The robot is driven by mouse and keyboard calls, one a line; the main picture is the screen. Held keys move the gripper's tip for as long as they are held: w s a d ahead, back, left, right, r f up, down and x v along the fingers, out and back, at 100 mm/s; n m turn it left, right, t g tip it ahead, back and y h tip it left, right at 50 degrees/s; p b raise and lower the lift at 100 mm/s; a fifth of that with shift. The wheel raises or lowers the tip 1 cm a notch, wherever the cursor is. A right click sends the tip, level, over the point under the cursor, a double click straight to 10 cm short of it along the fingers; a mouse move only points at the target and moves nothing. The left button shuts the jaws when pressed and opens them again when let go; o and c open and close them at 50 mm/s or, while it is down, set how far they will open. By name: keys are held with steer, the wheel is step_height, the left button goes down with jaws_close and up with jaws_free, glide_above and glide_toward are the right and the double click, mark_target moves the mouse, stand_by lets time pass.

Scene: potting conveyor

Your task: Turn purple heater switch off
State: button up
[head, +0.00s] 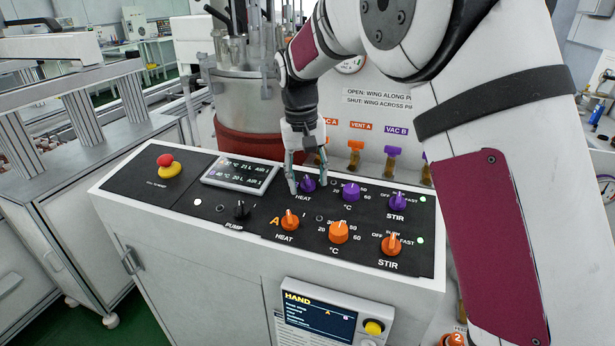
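The purple HEAT switch (308,184) is a small knob in the back row of the black control panel, above its HEAT label. My gripper (308,189) points down over it, with one finger on each side. The fingers are apart, and a gap seems to show between each finger and the knob; I cannot tell whether either touches it. The knob's exact pointing direction is hard to read, as the gripper partly covers its surroundings.
Beside it are a purple °C knob (351,191) and purple STIR knob (398,200). In front are orange HEAT (289,220), °C (339,232) and STIR (391,244) knobs. A black PUMP knob (241,209), display (240,176) and red emergency button (165,160) lie left. Valves (392,155) stand behind.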

mark_target(303, 186)
step_height(303, 186, up, 12)
steer(key=a, duration=0.1)
stand_by(0.5)
steer(key=shift+s, duration=0.1)
steer(key=s+d+r+t+y, duration=0.1)
steer(key=s+d+r, duration=0.2)
steer(key=s+d, duration=0.3)
steer(key=s+d+r+t, duration=0.1)
steer(key=s+d+r, duration=0.2)
steer(key=s+d, duration=0.35)
steer(key=s+d+f+t, duration=0.1)
steer(key=s+f, duration=0.3)
steer(key=s, duration=0.6)
steer(key=s+d+f+m+t, duration=0.1)
steer(key=s+d+f+t, duration=0.1)
steer(key=s, duration=0.8)
steer(key=shift+d+f, duration=0.65)
steer(key=shift+f, duration=0.2)
steer(key=shift+w+r, duration=0.1)
